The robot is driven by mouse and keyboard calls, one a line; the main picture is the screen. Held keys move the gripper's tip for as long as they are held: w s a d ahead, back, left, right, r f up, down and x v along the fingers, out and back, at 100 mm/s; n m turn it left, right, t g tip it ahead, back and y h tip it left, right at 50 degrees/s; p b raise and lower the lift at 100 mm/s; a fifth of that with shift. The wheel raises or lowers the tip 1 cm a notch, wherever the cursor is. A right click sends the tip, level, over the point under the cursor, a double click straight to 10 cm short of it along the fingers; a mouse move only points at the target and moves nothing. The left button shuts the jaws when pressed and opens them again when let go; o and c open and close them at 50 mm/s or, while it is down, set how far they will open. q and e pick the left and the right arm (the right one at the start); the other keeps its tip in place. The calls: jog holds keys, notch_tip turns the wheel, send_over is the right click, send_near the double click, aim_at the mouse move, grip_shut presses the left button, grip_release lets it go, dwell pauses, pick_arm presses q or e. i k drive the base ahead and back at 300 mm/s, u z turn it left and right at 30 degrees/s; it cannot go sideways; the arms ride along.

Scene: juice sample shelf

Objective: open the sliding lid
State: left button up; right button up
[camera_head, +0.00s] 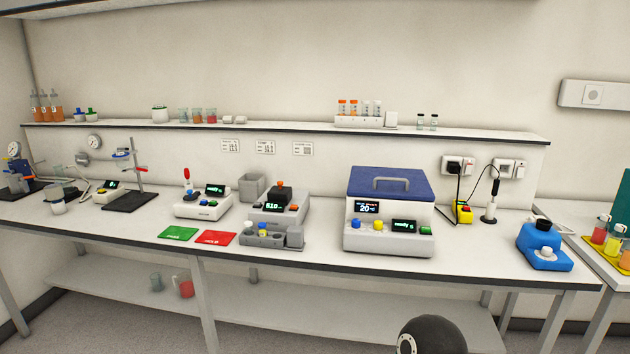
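A white box-shaped device (360,238) stands on the bench right of the middle. Its blue lid (385,177) covers the top and carries a grey bar handle (391,184). The lid looks shut, and the inside is hidden. The front has a small display reading about 20, a second green-lit display, a blue knob and a green knob. Neither of my grippers is in view.
Left of the device are a grey instrument (277,208), a green mat (178,233) and a red mat (215,238). A blue device (543,246) stands at right. A shelf (290,129) with bottles runs above. Bare bench lies around the blue-lidded device.

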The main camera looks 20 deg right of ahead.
aim_at(278, 189)
jog(key=z, duration=0.15)
jog(key=i, duration=1)
jog(key=u, duration=0.05)
